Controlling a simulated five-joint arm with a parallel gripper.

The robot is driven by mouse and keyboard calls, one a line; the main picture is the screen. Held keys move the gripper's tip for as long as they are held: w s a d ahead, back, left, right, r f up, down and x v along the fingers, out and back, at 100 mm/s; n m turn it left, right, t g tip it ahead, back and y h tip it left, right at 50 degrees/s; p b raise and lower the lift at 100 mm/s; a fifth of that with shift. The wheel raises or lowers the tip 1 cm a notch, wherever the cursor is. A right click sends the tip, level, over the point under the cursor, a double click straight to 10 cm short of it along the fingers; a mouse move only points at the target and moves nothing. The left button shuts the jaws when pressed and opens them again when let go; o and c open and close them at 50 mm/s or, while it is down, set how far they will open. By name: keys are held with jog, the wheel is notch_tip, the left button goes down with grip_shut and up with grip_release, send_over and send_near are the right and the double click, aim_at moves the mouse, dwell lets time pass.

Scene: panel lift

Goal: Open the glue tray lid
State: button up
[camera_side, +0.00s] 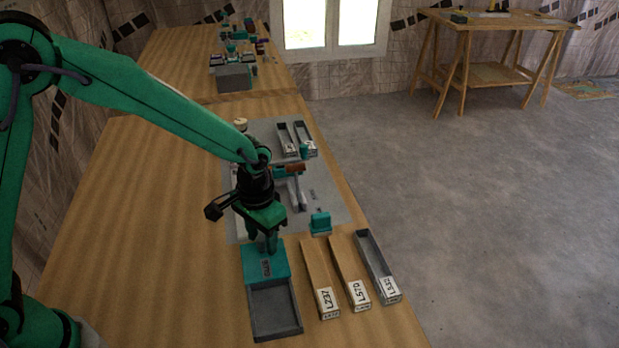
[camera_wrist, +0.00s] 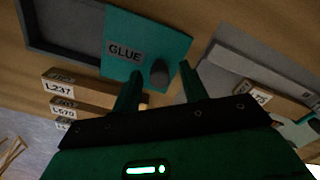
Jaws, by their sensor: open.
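The glue tray (camera_side: 276,312) is a dark grey box on the bench, and its open interior shows at the near end. The teal lid (camera_side: 252,270) covers the far end. In the wrist view the lid (camera_wrist: 118,30) carries a GLUE label and a dark round knob (camera_wrist: 160,73); the tray (camera_wrist: 60,58) shows at upper left. My gripper (camera_side: 266,247) points down over the lid. In the wrist view its two fingers (camera_wrist: 159,72) are apart, on either side of the knob. I cannot tell whether either finger touches it.
Labelled narrow bins L237 (camera_side: 317,270), L570 (camera_side: 346,265) and L532 (camera_side: 374,255) stand right of the tray. A grey mat (camera_side: 243,216) with several parts lies beyond, with a small teal block (camera_side: 320,222) near its edge. The bench left of the tray is clear.

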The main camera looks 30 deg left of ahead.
jog(key=shift+f, duration=0.3)
jog(key=shift+c, duration=0.4)
grip_shut()
jog(key=s+d, duration=0.6)
jog(key=d, duration=0.1)
jog(key=shift+s, duration=0.35)
jog(key=shift+o, duration=0.4)
grip_release()
jog(key=shift+a+r, duration=0.1)
